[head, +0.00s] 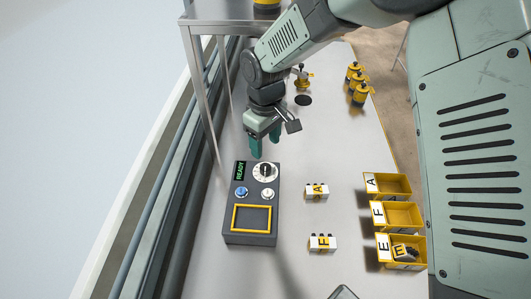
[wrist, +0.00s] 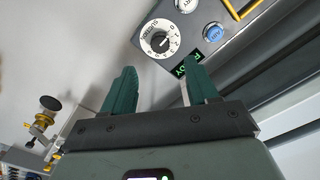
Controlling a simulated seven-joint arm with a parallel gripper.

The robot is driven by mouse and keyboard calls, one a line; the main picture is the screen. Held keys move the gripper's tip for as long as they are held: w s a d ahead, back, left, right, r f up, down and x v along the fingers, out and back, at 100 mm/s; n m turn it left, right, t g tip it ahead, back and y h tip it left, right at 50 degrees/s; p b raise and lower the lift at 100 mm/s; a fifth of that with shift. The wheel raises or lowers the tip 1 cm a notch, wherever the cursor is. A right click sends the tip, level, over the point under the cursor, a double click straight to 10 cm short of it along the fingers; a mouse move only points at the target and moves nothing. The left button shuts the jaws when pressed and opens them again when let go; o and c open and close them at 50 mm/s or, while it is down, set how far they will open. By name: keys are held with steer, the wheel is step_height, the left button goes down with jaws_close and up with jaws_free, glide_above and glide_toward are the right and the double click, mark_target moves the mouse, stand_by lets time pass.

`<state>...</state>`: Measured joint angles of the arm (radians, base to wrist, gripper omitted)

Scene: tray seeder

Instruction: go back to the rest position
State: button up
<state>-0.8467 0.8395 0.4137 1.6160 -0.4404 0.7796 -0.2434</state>
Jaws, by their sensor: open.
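My gripper (head: 264,147) is open and empty. In the head view it hangs above the table, at or just behind the far edge of a dark control box (head: 229,212). In the wrist view its two green fingers (wrist: 161,80) stand apart with nothing between them. Beyond them are the box's white dial (wrist: 159,39) and the green display (wrist: 188,63), partly hidden by the right finger. In the head view the display (head: 240,171) reads READY. I cannot tell the exact height of the fingertips above the box.
Blocks marked A (head: 317,191) and F (head: 322,243) lie right of the box. Yellow bins A (head: 389,184), F (head: 398,215) and E (head: 402,251) stand further right; bin E holds something. Yellow canisters (head: 357,82) and a brass-coloured device (head: 302,80) stand behind. A metal shelf frame (head: 205,100) rises at left.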

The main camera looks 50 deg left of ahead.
steer(key=shift+r, duration=0.85)
steer(key=w+d+r+m+t, duration=0.1)
steer(key=w+d+r+m, duration=0.35)
steer(key=d+r, duration=0.6)
steer(key=w+d+r+m+t, duration=0.25)
steer(key=w+d+r, duration=0.35)
steer(key=d+r, duration=0.45)
steer(key=s+d+r+m, duration=0.1)
steer(key=d+r+m, duration=0.15)
steer(key=d, duration=0.45)
steer(key=s+d+r+m, duration=0.2)
steer(key=d+m, duration=0.1)
steer(key=d, duration=0.5)
steer(key=s+d+r+m+t, duration=0.1)
steer(key=s+d+m+t, duration=0.1)
steer(key=s+d+m, duration=0.4)
steer(key=s+d, duration=0.4)
steer(key=d, duration=0.1)
steer(key=shift+d+r, duration=0.2)
steer(key=shift+d, duration=0.05)
steer(key=shift+s+m, duration=0.1)
steer(key=shift+m, duration=0.15)
